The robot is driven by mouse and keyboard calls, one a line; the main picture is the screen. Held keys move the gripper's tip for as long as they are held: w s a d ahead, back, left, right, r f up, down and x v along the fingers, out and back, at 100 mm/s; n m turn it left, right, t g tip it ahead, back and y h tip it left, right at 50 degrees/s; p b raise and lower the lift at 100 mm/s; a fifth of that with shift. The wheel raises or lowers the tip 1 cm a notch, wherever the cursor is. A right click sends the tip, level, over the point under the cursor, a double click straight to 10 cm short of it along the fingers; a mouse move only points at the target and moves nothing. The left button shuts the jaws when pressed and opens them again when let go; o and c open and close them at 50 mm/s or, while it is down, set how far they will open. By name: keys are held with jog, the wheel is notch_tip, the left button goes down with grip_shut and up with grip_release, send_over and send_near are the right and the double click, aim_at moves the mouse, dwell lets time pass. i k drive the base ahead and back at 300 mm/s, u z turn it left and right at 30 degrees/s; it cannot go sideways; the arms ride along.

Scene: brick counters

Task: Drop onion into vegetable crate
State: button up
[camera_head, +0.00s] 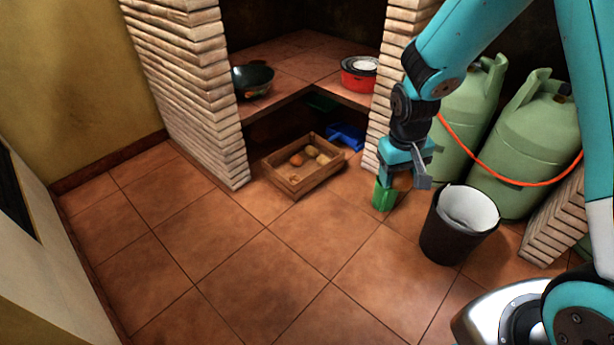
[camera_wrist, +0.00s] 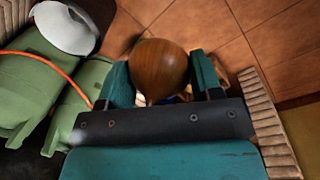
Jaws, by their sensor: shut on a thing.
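My gripper (camera_head: 403,188) is shut on a brown onion (camera_wrist: 158,66), which sits between the two teal fingers in the wrist view. In the head view the onion (camera_head: 402,181) is small and partly covered by the gripper. The wooden vegetable crate (camera_head: 319,181) stands on the floor in front of the counter opening, to the left of my gripper. It holds several round vegetables (camera_head: 297,160). My gripper and the onion are apart from the crate, off its right side in the picture.
A black bin (camera_head: 440,236) with a white liner stands right of my gripper. Green gas cylinders (camera_head: 535,140) with an orange hose stand behind it. A blue item (camera_head: 347,136) lies behind the crate. A brick pillar (camera_head: 195,90) borders the left. The front tiles are clear.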

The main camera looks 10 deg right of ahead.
aim_at(308, 168)
jog(key=u, duration=0.7)
jog(key=i, duration=1.35)
jog(key=z, duration=0.5)
jog(key=i, duration=0.75)
jog(key=z, duration=0.8)
